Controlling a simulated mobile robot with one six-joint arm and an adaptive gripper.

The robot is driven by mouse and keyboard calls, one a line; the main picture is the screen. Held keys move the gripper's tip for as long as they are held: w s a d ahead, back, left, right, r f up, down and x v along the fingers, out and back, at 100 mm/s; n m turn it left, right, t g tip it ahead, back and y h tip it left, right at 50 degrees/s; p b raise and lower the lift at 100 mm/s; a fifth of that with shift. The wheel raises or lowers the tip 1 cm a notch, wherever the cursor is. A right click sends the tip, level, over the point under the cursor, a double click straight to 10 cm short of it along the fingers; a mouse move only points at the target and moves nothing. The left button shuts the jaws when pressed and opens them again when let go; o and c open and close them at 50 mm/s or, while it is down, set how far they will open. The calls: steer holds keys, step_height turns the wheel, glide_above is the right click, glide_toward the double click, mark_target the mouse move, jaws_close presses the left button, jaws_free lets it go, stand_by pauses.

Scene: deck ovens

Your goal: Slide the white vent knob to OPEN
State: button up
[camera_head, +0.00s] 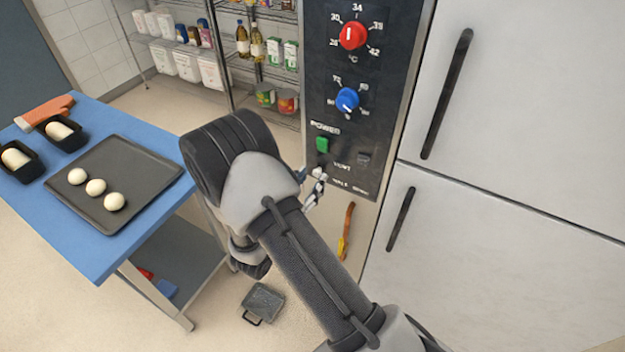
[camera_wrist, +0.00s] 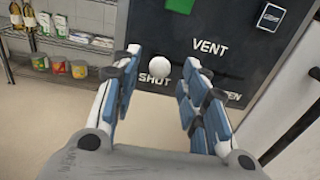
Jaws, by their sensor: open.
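The white vent knob (camera_wrist: 159,74) is a round ball on the dark control panel (camera_wrist: 232,70), below the word VENT. It sits at the left, by the word SHUT; the OPEN label at the right is partly hidden behind my finger. In the wrist view my gripper (camera_wrist: 160,90) is open, with one finger on each side of the knob in the picture. I cannot tell whether a finger touches it. In the head view the knob (camera_head: 319,172) shows beside my gripper (camera_head: 314,190), low on the panel.
Above on the panel are a red dial (camera_head: 353,35), a blue dial (camera_head: 347,99), a green power button (camera_head: 322,145) and a dark switch (camera_head: 364,158). White doors with dark handles (camera_head: 447,95) stand at right. A blue table (camera_head: 155,205) with a dough tray stands at left.

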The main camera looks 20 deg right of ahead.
steer(key=shift+x, duration=0.85)
steer(key=shift+c, duration=0.2)
jaws_close()
